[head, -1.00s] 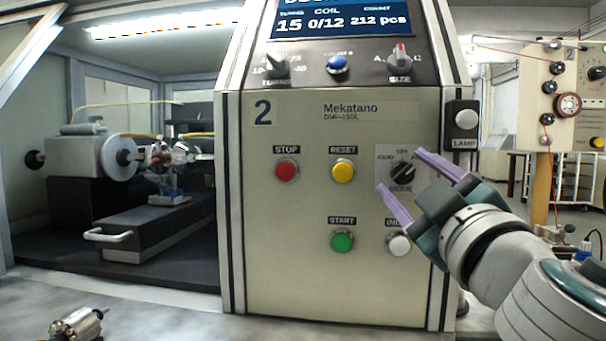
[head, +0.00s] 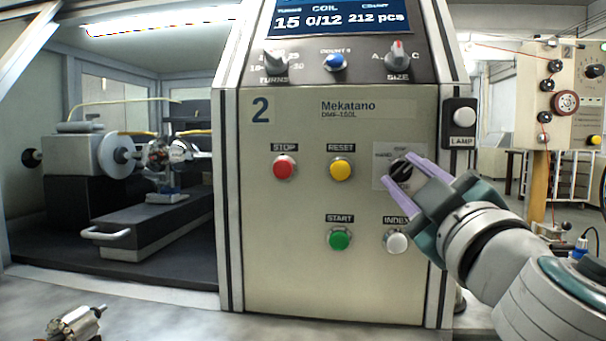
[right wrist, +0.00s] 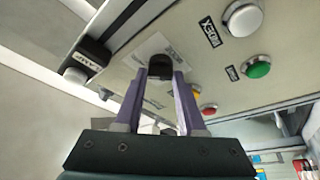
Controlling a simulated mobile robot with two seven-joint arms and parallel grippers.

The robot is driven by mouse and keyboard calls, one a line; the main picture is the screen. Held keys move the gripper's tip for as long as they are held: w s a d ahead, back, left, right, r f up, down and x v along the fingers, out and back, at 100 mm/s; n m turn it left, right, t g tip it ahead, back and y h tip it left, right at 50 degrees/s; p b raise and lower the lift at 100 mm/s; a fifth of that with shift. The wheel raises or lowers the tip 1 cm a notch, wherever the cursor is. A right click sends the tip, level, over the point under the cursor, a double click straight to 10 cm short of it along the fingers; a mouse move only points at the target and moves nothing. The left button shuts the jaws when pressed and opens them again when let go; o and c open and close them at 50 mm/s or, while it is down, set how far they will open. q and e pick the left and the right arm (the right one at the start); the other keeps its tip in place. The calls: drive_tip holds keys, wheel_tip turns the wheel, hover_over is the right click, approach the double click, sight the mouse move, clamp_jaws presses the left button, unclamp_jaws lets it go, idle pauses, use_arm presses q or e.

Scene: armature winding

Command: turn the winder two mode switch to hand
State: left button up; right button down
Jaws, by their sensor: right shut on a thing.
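The winder two mode switch (head: 400,170) is a black rotary knob on a pale label plate, on the right side of the panel marked 2. My right gripper (head: 402,174) has its two purple fingers at the knob. In the right wrist view the fingers (right wrist: 160,78) stand on either side of the dark knob (right wrist: 160,68), shut on it. The fingers cover part of the plate and its lettering. In the head view HAND can be made out at the plate's left; the knob's exact pointing is hard to tell. My left gripper is not in view.
Close by are the white INDEX button (head: 397,241), green START button (head: 339,239), yellow RESET button (head: 341,169) and red STOP button (head: 284,167). A LAMP switch (head: 462,117) sits on the right edge. An armature (head: 75,325) lies on the bench at lower left.

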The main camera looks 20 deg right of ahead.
drive_tip(key=shift+r+n+p, duration=0.2)
drive_tip(key=shift+n+p, duration=0.4)
drive_tip(key=shift+p, duration=0.2)
drive_tip(key=n+g+p, duration=0.1)
drive_tip(key=n+p, duration=0.3)
drive_tip(key=p, duration=0.2)
drive_tip(key=n+g+y+p, duration=0.1)
drive_tip(key=n+g+p, duration=0.1)
drive_tip(key=n+p, duration=0.3)
drive_tip(key=n+g+y+p, duration=0.1)
drive_tip(key=n+g+p, duration=0.1)
drive_tip(key=n+p, duration=0.3)
drive_tip(key=shift+r+p, duration=0.4)
drive_tip(key=shift+p, duration=1.7)
drive_tip(key=shift+f+n+g+p, duration=0.2)
drive_tip(key=shift+n+g+p, duration=0.4)
drive_tip(key=shift+n+p, duration=0.45)
drive_tip(key=c, duration=0.5)
unclamp_jaws()
drive_tip(key=shift+f, duration=0.1)
